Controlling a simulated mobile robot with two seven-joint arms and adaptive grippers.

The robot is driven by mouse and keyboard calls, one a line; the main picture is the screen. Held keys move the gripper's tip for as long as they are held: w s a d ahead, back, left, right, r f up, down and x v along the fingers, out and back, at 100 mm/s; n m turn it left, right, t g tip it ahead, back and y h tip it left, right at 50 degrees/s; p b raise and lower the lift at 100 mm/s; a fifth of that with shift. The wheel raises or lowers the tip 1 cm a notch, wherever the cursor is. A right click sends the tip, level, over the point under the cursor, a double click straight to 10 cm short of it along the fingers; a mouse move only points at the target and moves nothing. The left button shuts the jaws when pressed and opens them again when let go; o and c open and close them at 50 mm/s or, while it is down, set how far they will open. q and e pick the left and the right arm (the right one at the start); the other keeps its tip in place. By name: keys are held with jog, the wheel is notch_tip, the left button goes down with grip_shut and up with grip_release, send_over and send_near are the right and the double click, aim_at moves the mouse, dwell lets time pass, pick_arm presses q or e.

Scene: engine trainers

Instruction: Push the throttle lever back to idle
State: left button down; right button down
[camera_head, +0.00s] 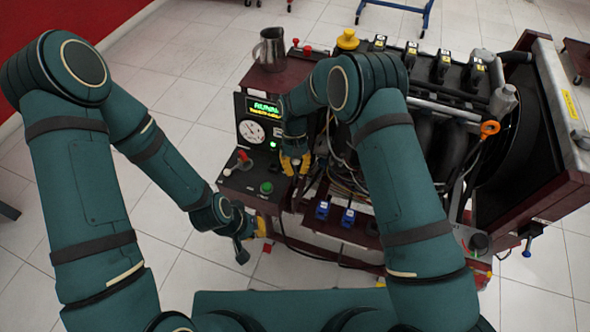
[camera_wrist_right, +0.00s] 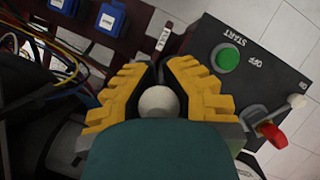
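The throttle lever's pale round knob (camera_wrist_right: 158,101) sits between the yellow fingers of my right gripper (camera_wrist_right: 159,75) in the right wrist view. The fingers close in on both sides and appear to touch it; the lever's shaft is hidden. A "FULL" label (camera_wrist_right: 163,37) lies just beyond the fingertips. In the head view my right gripper (camera_head: 293,165) is at the right side of the control panel (camera_head: 238,184), and the lever cannot be made out there. My left gripper (camera_head: 262,227) hangs in front of the panel's lower edge, away from the lever; its finger opening is unclear.
A green start button (camera_wrist_right: 228,58) and a red-knobbed switch (camera_wrist_right: 271,133) are beside my right gripper. Loose wires (camera_wrist_right: 55,45) and blue connectors (camera_wrist_right: 111,18) are on its other side. A metal jug (camera_head: 269,49) stands behind the panel. The floor at left is clear.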

jog(key=shift+w+d+f+g, duration=0.1)
jog(key=shift+f+g, duration=0.05)
jog(key=shift+g, duration=0.15)
jog(key=c, duration=1.1)
grip_release()
notch_tip(320, 180, up, 10)
jog(key=shift+r, duration=0.1)
